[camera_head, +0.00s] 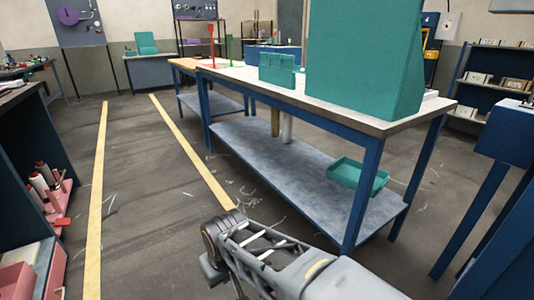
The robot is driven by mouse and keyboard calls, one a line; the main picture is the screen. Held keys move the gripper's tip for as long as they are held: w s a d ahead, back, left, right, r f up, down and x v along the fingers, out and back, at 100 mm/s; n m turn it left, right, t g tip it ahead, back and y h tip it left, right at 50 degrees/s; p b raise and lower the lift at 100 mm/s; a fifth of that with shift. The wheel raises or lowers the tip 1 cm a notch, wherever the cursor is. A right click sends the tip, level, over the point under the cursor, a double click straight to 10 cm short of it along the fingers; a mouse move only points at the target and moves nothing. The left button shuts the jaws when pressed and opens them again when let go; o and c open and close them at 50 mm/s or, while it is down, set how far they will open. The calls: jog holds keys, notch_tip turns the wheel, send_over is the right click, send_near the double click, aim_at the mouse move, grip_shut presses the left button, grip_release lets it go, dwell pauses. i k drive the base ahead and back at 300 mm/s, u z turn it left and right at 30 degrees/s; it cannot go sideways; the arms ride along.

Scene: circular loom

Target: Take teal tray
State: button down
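The teal tray (350,181) is a shallow, open tray on the lower shelf (262,163) of the blue-legged workbench, near the shelf's right end. It seems to lie flat, and I see nothing in it. Part of my arm reaches in from the bottom edge, in front of the bench and to the left of the tray. No fingertips show, so I cannot see my gripper or whether it is open or shut.
The workbench top (395,122) carries a large teal panel (362,58) and a smaller teal box (277,70).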

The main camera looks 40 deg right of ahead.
aim_at(346, 171)
jog(key=i, duration=2.45)
jog(key=z, duration=3.2)
jog(key=i, duration=1)
jog(key=u, duration=0.05)
